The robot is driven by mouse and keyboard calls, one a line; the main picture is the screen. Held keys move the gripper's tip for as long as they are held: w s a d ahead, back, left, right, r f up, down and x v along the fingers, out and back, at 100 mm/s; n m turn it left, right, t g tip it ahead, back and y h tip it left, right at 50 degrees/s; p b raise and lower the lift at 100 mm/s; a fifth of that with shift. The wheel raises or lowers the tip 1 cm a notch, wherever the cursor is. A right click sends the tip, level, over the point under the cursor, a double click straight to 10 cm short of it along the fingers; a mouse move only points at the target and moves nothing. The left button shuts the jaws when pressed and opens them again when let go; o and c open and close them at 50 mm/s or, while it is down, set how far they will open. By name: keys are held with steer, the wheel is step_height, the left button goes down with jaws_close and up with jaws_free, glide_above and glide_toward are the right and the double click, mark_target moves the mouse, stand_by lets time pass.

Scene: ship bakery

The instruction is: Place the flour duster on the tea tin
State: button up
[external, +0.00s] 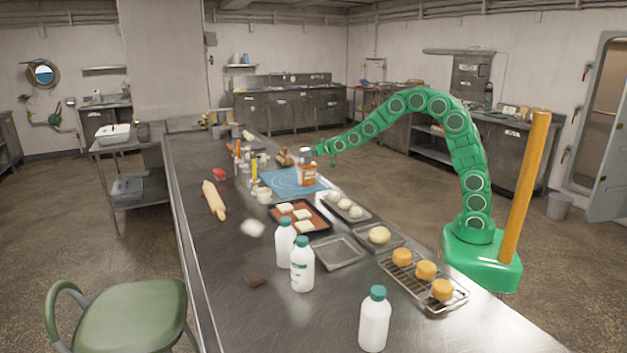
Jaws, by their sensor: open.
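An orange-brown tin with a pale label (308,178), which looks like the tea tin, stands upright on the blue mat (282,183). A small pale grey piece (306,157) shows at its top; it may be the flour duster, but it is too small to tell it from a lid. My gripper (322,152) is at the end of the green arm, just right of this grey piece and at about its height. It is open, with nothing visible between the fingers. I cannot tell whether it touches the piece.
On the steel counter (214,283), a red tray with pale squares (321,227), a tray of dough balls (361,216) and white bottles (302,265) stand nearer the camera. A rolling pin (214,200) lies left. Upright jars and tools crowd the mat's left side.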

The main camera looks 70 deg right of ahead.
steer(key=v, duration=1.2)
steer(key=shift+a, duration=0.1)
steer(key=s+a+f+n+g+y, duration=0.1)
steer(key=s+a+g, duration=0.3)
steer(key=s, duration=1.2)
steer(key=s+a+f+n+g+y, duration=0.1)
steer(key=s+a+g, duration=0.3)
steer(key=s, duration=1.2)
steer(key=s+a+f+n+g, duration=0.1)
steer(key=s+a+f+g, duration=0.2)
steer(key=s, duration=1.4)
steer(key=a+g, duration=0.1)
steer(key=g, duration=0.3)
steer(key=shift+a+f+y, duration=0.2)
steer(key=shift+a+y, duration=0.05)
steer(key=shift+y, duration=0.15)
